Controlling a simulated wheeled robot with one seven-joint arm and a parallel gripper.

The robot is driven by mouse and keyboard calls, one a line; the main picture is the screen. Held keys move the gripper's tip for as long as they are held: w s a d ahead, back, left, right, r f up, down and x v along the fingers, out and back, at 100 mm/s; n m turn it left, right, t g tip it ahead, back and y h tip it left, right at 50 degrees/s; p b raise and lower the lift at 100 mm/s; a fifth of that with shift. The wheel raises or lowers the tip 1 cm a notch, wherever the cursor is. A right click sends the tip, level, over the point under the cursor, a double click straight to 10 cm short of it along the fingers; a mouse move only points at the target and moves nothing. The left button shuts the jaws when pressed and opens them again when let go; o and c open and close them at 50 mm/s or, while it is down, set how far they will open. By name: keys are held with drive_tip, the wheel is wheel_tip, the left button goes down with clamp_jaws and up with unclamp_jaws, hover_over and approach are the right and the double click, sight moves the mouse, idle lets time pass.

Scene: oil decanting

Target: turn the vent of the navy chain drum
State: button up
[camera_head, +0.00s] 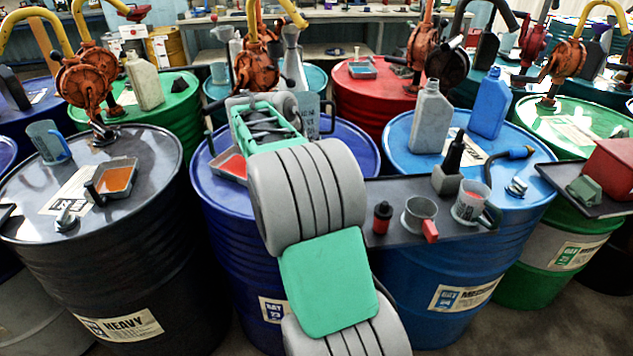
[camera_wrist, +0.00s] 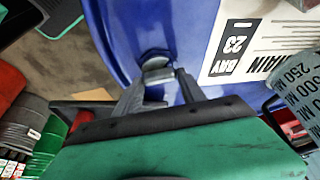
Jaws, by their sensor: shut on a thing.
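The navy chain drum (camera_head: 218,225) stands in the middle of the head view, largely covered by my arm. Its blue lid also fills the upper part of the wrist view (camera_wrist: 112,38), beside a white label (camera_wrist: 262,40) reading BAY 23. The vent (camera_wrist: 156,64) is a small metal cap on the lid near its rim. My gripper (camera_wrist: 158,84) is at the vent, its two grey fingers on either side and shut on it. In the head view my arm hides the vent and the fingers.
A measuring jug (camera_wrist: 298,85) stands at the right in the wrist view. A tray of red liquid (camera_head: 232,166) is on the lid's left. A dark shelf (camera_head: 392,190) right of my arm holds cups and small items. Other drums crowd both sides.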

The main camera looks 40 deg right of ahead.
idle(0.3)
drive_tip(key=o, duration=1.4)
drive_tip(key=shift+c, duration=0.2)
drive_tip(key=p+v, duration=0.2)
drive_tip(key=v, duration=0.5)
drive_tip(key=shift+r+p, duration=0.35)
drive_tip(key=shift+r, duration=0.05)
drive_tip(key=shift+a, duration=0.2)
drive_tip(key=s+a+f+n+t+y+p, duration=0.1)
drive_tip(key=s+a+n, duration=0.2)
drive_tip(key=a+n, duration=0.4)
drive_tip(key=s+a+f+n+t+y+p, duration=0.1)
drive_tip(key=s+a+n+t, duration=0.1)
drive_tip(key=s+a+n, duration=0.2)
drive_tip(key=s+a+f+n+t+y+p, duration=0.1)
drive_tip(key=s+a+n, duration=0.3)
drive_tip(key=a+n, duration=0.6)
drive_tip(key=a+y, duration=0.1)
drive_tip(key=a, duration=0.6)
drive_tip(key=shift+f+p, duration=0.3)
drive_tip(key=shift+p, duration=0.1)
